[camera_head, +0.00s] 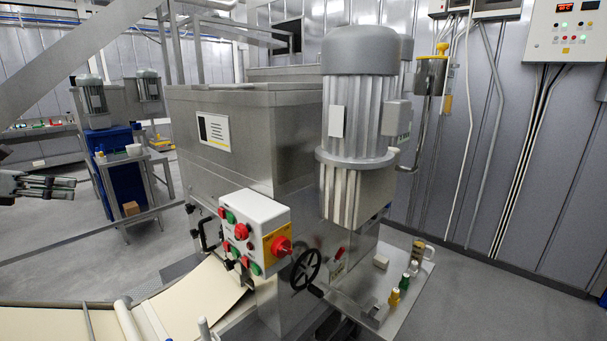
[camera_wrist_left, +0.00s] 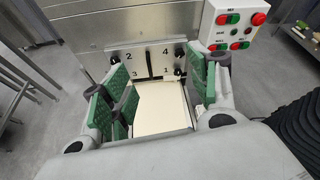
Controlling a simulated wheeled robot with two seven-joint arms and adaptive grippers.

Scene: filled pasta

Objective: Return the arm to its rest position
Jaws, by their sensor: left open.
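My left gripper (camera_head: 45,187) shows at the left edge of the head view, held in the air with nothing between its fingers. In the left wrist view its two green-padded fingers (camera_wrist_left: 165,95) are spread apart and empty. Past them, that view shows a steel panel (camera_wrist_left: 150,58) with numbers on it and a pale dough sheet (camera_wrist_left: 160,108) below. My right gripper is in neither view.
A large steel machine (camera_head: 240,140) with a motor (camera_head: 360,110) fills the middle. A control box (camera_head: 252,228) with an emergency stop and a black handwheel (camera_head: 305,269) stick out from it. A side shelf (camera_head: 405,300) holds small items. Open floor (camera_head: 60,235) lies at left.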

